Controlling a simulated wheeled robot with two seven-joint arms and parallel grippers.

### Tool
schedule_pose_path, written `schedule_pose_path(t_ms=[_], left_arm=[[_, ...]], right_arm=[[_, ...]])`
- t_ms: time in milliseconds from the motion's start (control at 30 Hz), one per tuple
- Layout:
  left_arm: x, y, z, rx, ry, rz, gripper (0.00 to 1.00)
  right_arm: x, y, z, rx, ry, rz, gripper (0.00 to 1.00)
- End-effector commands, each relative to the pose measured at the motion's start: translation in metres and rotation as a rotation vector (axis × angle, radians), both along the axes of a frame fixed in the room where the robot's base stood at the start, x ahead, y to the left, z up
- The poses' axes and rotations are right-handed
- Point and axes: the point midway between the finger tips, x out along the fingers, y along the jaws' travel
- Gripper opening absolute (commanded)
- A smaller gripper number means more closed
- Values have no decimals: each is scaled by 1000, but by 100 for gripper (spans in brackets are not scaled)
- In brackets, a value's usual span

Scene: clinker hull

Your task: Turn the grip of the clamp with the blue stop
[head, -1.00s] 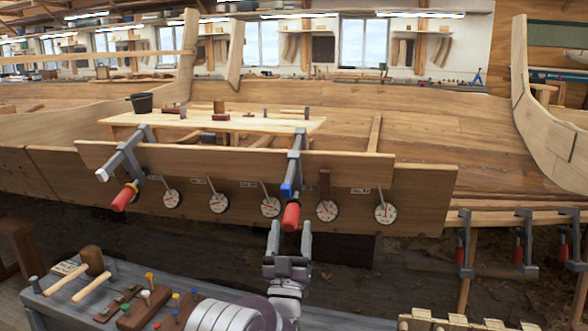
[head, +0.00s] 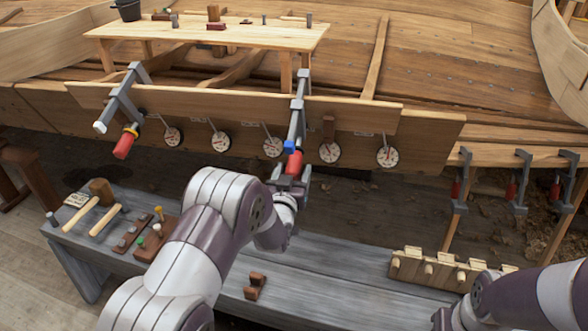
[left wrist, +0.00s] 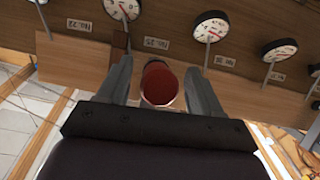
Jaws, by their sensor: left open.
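The clamp with the blue stop (head: 297,108) hangs upright over the plank in the head view. Its blue stop (head: 289,147) sits just above its red grip (head: 294,162). My left gripper (head: 290,174) is at the grip from below, fingers apart. In the left wrist view the round end of the red grip (left wrist: 160,87) lies between the two open fingers (left wrist: 158,68), with a gap visible on both sides. Part of my right gripper (head: 442,318) shows at the bottom edge; its fingers cannot be made out.
Another clamp (head: 122,100) with a yellow stop and red grip is to the left. Several dials (head: 329,152) line the hull plank (head: 430,150). A grey bench (head: 330,270) below carries mallets, small blocks and a pegged wooden rack (head: 440,268). Several clamps (head: 518,180) hang at right.

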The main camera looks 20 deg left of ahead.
Motion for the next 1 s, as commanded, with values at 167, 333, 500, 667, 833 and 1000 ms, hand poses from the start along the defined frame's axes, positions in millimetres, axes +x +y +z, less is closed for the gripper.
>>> schedule_pose_path(t_ms=[167,333,500,667,833,1000], left_arm=[[15,1,0,0,0,0,65],[17,1,0,0,0,0,65],[17,1,0,0,-1,0,49],[17,1,0,0,-1,0,14],[17,1,0,-8,-2,-3,13],[17,1,-1,-55,-5,-20,13]], right_arm=[[0,0,-1,0,0,0,43],[0,0,-1,0,0,0,43],[0,0,-1,0,0,0,43],[0,0,-1,0,0,0,43],[0,0,-2,0,0,0,43],[0,0,-7,0,0,0,43]])
